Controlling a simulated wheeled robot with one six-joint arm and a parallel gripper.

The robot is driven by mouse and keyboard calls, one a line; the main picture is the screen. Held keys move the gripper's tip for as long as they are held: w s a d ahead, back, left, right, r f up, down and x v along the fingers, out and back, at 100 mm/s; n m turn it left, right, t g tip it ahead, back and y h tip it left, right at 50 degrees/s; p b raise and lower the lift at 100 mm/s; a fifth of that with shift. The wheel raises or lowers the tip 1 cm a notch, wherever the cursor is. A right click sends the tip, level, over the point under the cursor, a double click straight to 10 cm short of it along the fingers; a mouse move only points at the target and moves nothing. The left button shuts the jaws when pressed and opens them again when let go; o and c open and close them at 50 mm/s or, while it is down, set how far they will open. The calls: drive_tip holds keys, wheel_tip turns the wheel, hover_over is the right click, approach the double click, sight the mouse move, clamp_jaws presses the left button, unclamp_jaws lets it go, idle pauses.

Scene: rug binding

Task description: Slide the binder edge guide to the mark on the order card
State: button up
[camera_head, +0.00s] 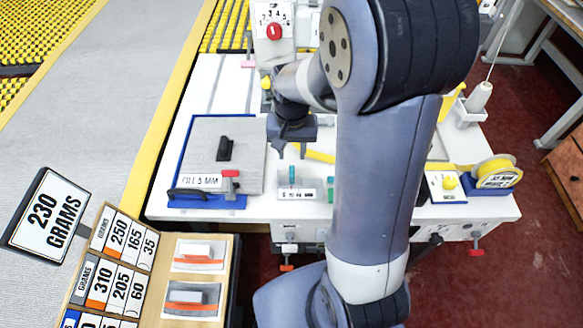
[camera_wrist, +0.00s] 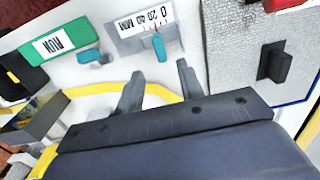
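A small grey plate printed "0 20 40 MM" (camera_wrist: 148,22) carries a teal slider knob (camera_wrist: 159,46), likely the edge guide's. In the head view the teal knob (camera_head: 292,175) stands over its small label plate (camera_head: 296,195). My gripper (camera_head: 292,150) hangs just behind this knob, over the white table. In the wrist view my gripper (camera_wrist: 157,78) has its two fingers apart, with nothing between them. The knob is beyond the fingertips, not touched. I cannot tell which card is the order card; a card reading "PILE 5 MM" (camera_head: 201,181) lies on the blue-edged board.
A green RUN plate (camera_wrist: 62,41) with a teal lever (camera_wrist: 90,56) is beside the scale. A yellow tape (camera_wrist: 112,92) crosses near my fingers. The grey mat (camera_head: 205,140) has a black handle (camera_head: 225,148) and a red-topped clamp (camera_head: 230,174).

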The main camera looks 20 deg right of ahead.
sight(292, 171)
wheel_tip(292, 171, down, 9)
drive_tip(key=shift+f, duration=0.15)
drive_tip(key=shift+c, duration=0.5)
clamp_jaws()
